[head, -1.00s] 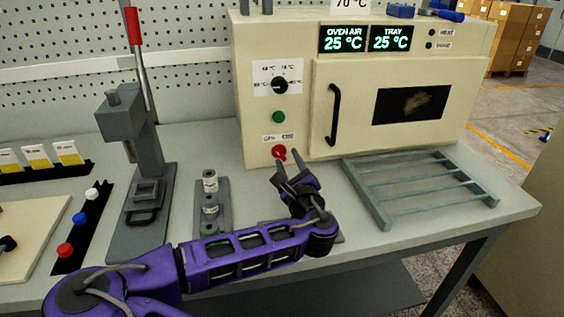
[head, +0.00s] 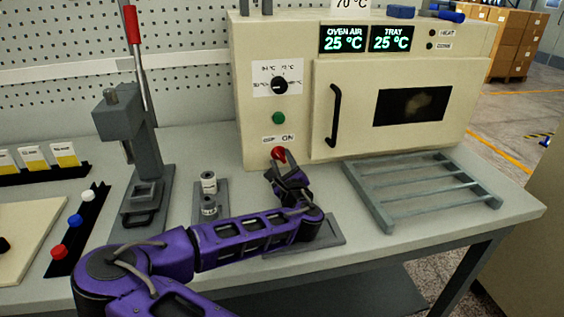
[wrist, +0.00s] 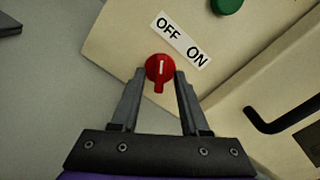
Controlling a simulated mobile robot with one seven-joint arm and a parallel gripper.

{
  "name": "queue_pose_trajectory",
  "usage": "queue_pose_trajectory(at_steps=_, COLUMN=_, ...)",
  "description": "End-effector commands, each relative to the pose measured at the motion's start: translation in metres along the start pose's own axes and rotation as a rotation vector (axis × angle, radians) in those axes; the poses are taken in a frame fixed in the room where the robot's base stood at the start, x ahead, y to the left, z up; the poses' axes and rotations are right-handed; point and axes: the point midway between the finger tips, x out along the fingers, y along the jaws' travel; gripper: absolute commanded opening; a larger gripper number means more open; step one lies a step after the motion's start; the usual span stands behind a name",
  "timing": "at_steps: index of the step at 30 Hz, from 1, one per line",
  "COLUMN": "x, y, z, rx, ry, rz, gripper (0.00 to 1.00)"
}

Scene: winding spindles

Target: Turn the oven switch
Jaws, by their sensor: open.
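The oven switch (head: 278,154) is a small red knob low on the left part of the cream oven front. It also shows in the wrist view (wrist: 159,68), with a white mark on it, next to a label (wrist: 183,41) reading OFF and ON. In the wrist view the mark lines up more with OFF than with ON. My gripper (wrist: 159,74) is open, with one finger on each side of the red knob. Whether the fingers touch it I cannot tell. In the head view my gripper (head: 279,163) is at the knob and hides its lower part.
The oven (head: 300,120) has a green button (head: 279,118), a black dial (head: 279,86) and a door handle (head: 333,115). Displays read 25 °C. A grey rack (head: 425,190) lies to the right on the bench.

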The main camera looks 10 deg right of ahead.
Motion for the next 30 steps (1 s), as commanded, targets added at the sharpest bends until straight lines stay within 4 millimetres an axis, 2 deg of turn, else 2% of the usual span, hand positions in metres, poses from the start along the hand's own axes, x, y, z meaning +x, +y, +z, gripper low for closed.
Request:
queue_pose_trajectory(at_steps=1, x=-0.0001, y=0.0000, z=0.0001, rx=0.000, ry=0.000, rz=0.000, gripper=0.40)
queue_pose_trajectory(at_steps=6, x=-0.0003, y=0.0000, z=0.0001, rx=0.000, ry=0.000, rz=0.000, gripper=0.09)
queue_pose_trajectory(at_steps=8, x=-0.0003, y=0.0000, z=0.0001, rx=0.000, ry=0.000, rz=0.000, gripper=0.00)
queue_pose_trajectory(at_steps=21, x=-0.0004, y=-0.0001, z=0.0002, rx=0.018, ry=0.000, rz=0.000, gripper=0.00)
queue_pose_trajectory(at_steps=30, x=-0.0004, y=-0.0004, z=0.0013, rx=0.163, ry=-0.002, rz=0.000, gripper=0.00)
